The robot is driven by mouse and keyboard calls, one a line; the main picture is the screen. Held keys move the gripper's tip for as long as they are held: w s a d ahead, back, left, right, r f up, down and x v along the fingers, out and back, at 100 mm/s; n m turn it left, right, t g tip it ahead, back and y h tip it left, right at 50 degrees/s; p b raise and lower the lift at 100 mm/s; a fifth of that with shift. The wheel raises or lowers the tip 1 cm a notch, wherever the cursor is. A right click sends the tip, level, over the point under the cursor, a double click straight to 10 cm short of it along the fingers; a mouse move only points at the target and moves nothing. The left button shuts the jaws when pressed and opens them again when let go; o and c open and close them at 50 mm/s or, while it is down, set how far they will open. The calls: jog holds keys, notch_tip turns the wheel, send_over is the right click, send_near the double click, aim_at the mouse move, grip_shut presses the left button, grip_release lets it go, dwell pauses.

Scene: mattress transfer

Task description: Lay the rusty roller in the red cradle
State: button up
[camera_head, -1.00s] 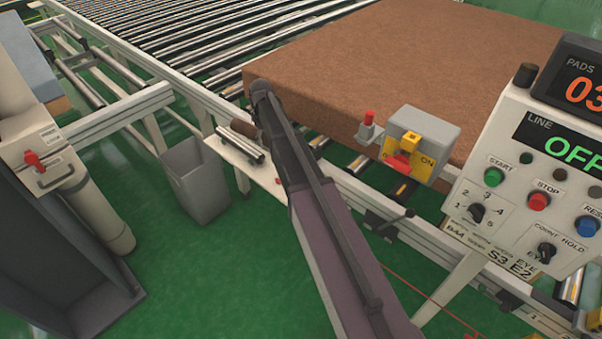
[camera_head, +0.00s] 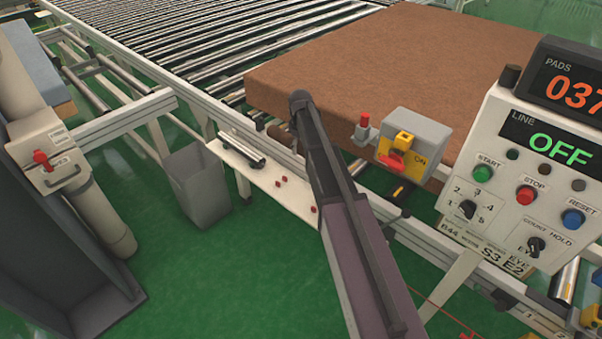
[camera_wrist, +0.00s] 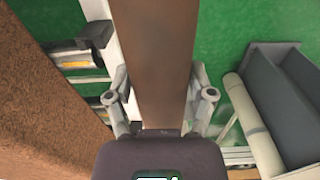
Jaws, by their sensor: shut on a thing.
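The rusty roller (camera_wrist: 155,60) is a plain brown cylinder between the two fingers of my gripper (camera_wrist: 163,96) in the wrist view, running up out of the top of the picture. My gripper is shut on it. In the head view only a short brown end of the roller (camera_head: 279,133) shows left of my arm, which hides the gripper and the rest. Small red cradle pegs (camera_head: 277,184) stand on the white shelf along the conveyor's side. One more red peg (camera_head: 313,209) is near my arm. Nothing lies between the visible pegs.
A shiny steel roller (camera_head: 242,148) lies on the left part of the white shelf (camera_head: 256,174). A grey bin (camera_head: 198,186) stands below it. A brown pad (camera_head: 390,62) covers the conveyor behind. A grey switch box (camera_head: 414,142) and control panel (camera_head: 520,175) are at right.

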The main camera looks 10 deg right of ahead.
jog(key=shift+a+f, duration=0.1)
jog(key=shift+a, duration=0.05)
jog(key=shift+f, duration=0.1)
jog(key=shift+f+b, duration=0.3)
jog(key=shift+b, duration=0.15)
notch_tip(320, 180, down, 11)
jog(key=b, duration=1.1)
jog(key=shift+w+a, duration=0.15)
jog(key=shift+a, duration=0.05)
jog(key=shift+f, duration=0.2)
jog(key=shift+f+b, duration=4.1)
jog(key=shift+b, duration=0.2)
